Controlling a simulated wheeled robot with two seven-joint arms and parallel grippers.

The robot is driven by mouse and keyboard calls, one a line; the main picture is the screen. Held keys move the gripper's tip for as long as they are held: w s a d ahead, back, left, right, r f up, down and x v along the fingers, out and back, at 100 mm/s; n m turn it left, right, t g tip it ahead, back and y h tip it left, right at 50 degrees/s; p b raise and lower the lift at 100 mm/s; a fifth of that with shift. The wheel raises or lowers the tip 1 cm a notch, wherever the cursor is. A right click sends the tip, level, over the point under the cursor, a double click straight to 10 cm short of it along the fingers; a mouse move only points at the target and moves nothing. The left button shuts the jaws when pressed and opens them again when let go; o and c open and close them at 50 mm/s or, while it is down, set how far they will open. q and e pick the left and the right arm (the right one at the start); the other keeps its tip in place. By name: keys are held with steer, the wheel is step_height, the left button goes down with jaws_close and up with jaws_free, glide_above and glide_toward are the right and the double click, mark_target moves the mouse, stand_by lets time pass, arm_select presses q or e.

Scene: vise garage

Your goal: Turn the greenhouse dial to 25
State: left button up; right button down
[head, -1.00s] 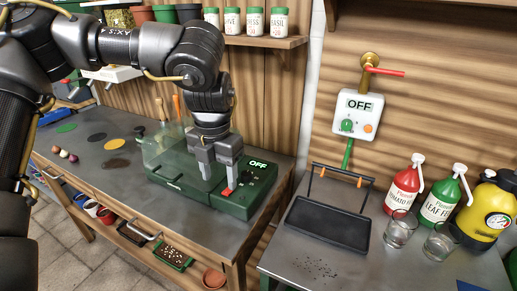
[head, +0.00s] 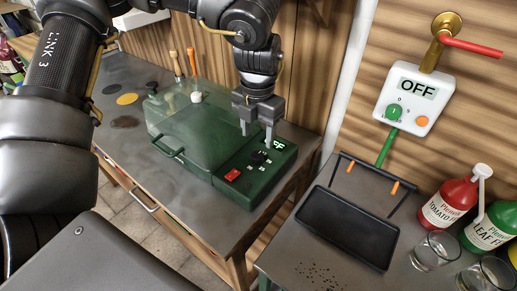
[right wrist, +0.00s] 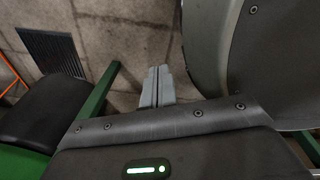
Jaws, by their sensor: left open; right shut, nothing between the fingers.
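The greenhouse (head: 215,140) is a green box with a clear lid, standing on the left bench. Its panel at the right end carries a small black dial (head: 258,158), a red switch (head: 232,174) and a lit display (head: 279,145) partly covered by a finger; the visible letters look like the end of OFF. My left gripper (head: 256,138) points down over the panel, fingers apart, beside and above the dial. Contact cannot be told. The dial's setting is too small to read. My right gripper (right wrist: 158,87) is shut and empty, over the floor in the right wrist view.
A white wall controller (head: 410,97) also reads OFF, with a green knob and an orange button. A black tray (head: 348,228), red and green bottles and glasses stand on the right bench. Two tool handles (head: 183,64) rise behind the greenhouse.

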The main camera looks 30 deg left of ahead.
mark_target(257, 155)
arm_select(q)
steer(key=f, duration=0.5)
steer(key=shift+s+f, duration=0.15)
steer(key=shift+s, duration=0.05)
steer(key=shift+f, duration=0.55)
steer(key=c, duration=1)
arm_select(e)
steer(key=shift+w+a+r, duration=0.25)
steer(key=shift+w+a, duration=0.1)
steer(key=shift+w, duration=0.15)
